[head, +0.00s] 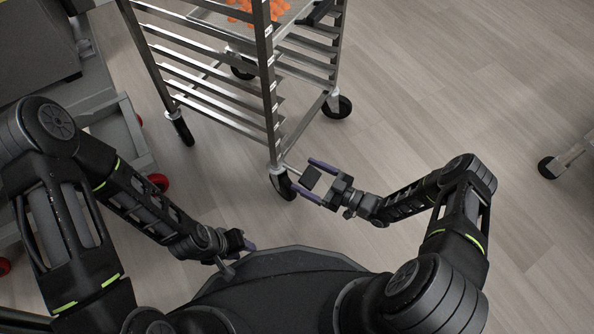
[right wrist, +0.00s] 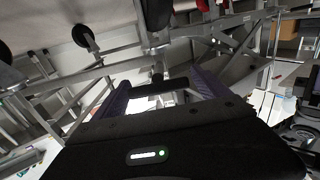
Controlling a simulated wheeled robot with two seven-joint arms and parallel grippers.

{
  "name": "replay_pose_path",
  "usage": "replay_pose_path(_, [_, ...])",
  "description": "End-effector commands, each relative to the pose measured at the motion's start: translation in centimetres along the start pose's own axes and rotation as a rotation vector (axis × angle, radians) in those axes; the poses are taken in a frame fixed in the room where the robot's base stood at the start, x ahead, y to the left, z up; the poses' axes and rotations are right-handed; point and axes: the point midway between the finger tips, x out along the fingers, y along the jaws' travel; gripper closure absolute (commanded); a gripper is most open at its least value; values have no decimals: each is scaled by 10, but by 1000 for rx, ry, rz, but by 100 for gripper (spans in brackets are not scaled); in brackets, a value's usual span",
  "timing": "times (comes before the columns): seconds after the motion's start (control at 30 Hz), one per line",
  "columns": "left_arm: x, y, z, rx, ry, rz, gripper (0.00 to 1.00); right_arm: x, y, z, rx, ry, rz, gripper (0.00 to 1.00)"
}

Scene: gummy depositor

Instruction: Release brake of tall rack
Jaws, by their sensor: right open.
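The tall rack (head: 268,85) is a metal frame with several side rails, standing on black casters at the top centre of the head view. Its nearest caster (head: 283,184) is at the foot of the front post. The brake pedal is too small to make out. My right gripper (head: 306,178) is open and empty, with purple fingers just right of that caster, low by the rack's base. Its fingers also show in the right wrist view (right wrist: 160,86), with rack metalwork beyond. My left gripper (head: 244,250) is near my base, away from the rack; its jaw opening is hidden.
A tray with orange gummies (head: 255,12) sits on the rack. A grey machine frame with red casters (head: 158,182) stands at the left. Another caster (head: 547,167) is at the far right. The wooden floor right of the rack is clear.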

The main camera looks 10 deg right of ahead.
Motion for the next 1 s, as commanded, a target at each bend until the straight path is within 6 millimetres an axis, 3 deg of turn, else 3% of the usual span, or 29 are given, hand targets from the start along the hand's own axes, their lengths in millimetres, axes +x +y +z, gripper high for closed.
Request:
replay_pose_path(0.23, [7, -3, -1, -1, 1, 1, 64, 34, 0, 1, 0, 1, 0, 15])
replay_pose_path(0.6, [7, -3, -1, -1, 1, 2, 64, 40, 0, 0, 0, -1, 1, 15])
replay_pose_path(1.0, [7, -3, -1, -1, 1, 2, 64, 39, 0, 0, 0, -1, 1, 48])
